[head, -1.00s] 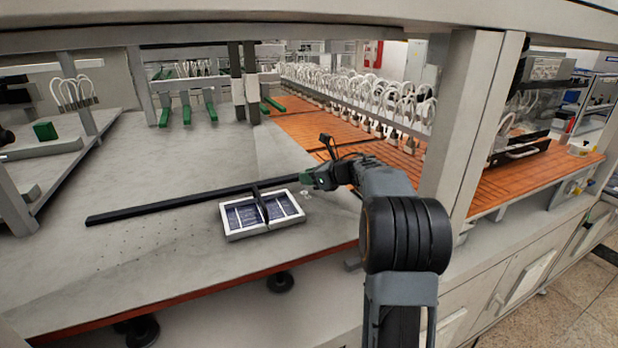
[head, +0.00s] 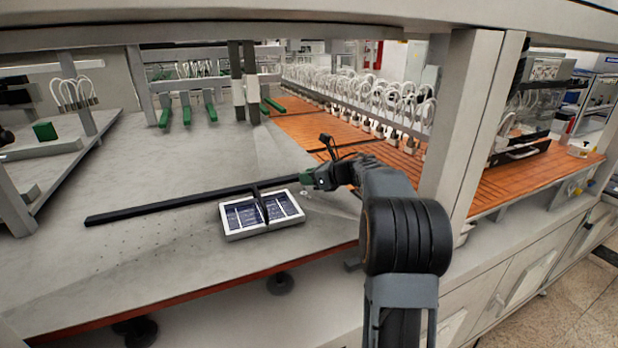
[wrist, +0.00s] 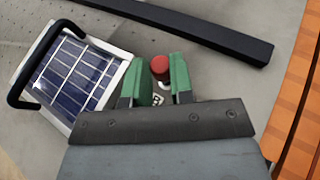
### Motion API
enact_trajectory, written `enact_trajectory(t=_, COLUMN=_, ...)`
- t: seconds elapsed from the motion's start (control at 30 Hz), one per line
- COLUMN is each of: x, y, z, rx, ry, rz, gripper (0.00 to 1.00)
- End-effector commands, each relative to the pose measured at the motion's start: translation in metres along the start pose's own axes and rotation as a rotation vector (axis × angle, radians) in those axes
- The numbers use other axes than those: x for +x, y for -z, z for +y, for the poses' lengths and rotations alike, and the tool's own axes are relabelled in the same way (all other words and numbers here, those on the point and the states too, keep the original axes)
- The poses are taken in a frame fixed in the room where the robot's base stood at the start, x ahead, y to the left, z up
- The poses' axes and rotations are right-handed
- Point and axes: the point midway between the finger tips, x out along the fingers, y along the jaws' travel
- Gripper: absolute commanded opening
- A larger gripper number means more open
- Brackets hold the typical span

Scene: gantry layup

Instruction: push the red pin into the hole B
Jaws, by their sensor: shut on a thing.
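My gripper (wrist: 162,84) has green fingers and is shut on the red pin (wrist: 160,64), whose round red top shows between the fingertips in the wrist view. A small white label with a dark mark, which looks like the letter B (wrist: 157,101), shows between the fingers close to the palm. Hole B itself is hidden, and I cannot tell how deep the pin sits. In the head view my gripper (head: 308,180) is low over the grey table, just right of the panel tray. The pin cannot be made out there.
A white-framed tray (head: 231,237) with dark blue panels and a black handle lies left of my gripper, close beside it in the wrist view (wrist: 118,52). A long black bar (head: 150,208) lies behind it. An upright post (head: 462,130) stands right of my arm. The table's left front is clear.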

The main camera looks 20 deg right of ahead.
Motion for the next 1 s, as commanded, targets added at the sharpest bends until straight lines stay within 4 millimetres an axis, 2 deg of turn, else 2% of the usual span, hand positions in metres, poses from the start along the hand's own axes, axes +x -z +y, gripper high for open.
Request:
enact_trajectory(t=0.57, x=0.000, y=0.001, z=0.000, rx=-0.001, ry=0.000, rz=0.000, gripper=0.00)
enact_trajectory(t=1.0, x=0.004, y=0.010, z=0.000, rx=0.000, ry=0.000, rz=0.000, gripper=0.00)
